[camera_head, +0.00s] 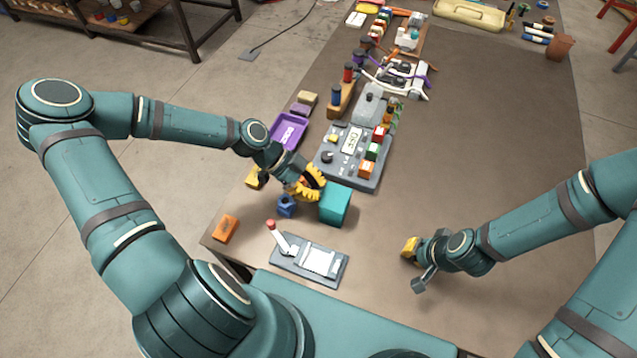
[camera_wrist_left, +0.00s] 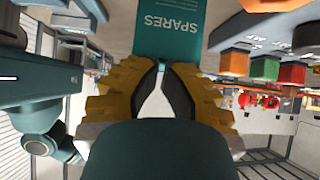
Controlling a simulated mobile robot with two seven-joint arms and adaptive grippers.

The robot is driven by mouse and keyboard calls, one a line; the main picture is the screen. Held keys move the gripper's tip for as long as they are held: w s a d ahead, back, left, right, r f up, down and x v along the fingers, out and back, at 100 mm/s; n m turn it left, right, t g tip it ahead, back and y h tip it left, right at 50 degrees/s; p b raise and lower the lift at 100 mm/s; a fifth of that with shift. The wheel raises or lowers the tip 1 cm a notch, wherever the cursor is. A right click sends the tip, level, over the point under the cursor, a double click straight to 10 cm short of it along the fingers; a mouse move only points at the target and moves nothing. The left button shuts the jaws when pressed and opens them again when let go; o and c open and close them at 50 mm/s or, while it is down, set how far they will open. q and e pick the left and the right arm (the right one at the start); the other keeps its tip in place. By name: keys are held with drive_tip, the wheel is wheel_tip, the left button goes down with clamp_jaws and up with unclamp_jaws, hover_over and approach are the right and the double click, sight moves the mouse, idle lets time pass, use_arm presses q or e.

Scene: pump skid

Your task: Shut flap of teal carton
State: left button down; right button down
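The teal carton (camera_head: 336,205) stands on the table near its front left part. In the left wrist view its teal face, marked SPARES, shows at the top (camera_wrist_left: 170,28). I cannot make out the flap as a separate part in either view. My left gripper (camera_head: 316,186) is at the carton's upper left side in the head view. In the left wrist view its yellow fingers (camera_wrist_left: 163,66) come together at the tips, with nothing between them, right by the carton; contact is unclear. My right gripper (camera_head: 406,248) is low over the table, well right of the carton; its fingers are too small to judge.
A grey panel with coloured blocks (camera_head: 352,158) lies just behind the carton. A blue block (camera_head: 287,207) is left of it, and a grey plate with a red-tipped lever (camera_head: 310,262) in front. An orange block (camera_head: 227,229) lies near the left edge.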

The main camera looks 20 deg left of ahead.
drive_tip(key=shift+f, duration=0.1)
idle(0.5)
use_arm(q)
drive_tip(key=shift+s+d+f+b, duration=0.1)
drive_tip(key=shift+d+f+b, duration=0.35)
drive_tip(key=shift+d, duration=0.15)
use_arm(e)
drive_tip(key=shift+f, duration=0.35)
use_arm(q)
drive_tip(key=shift+d, duration=0.15)
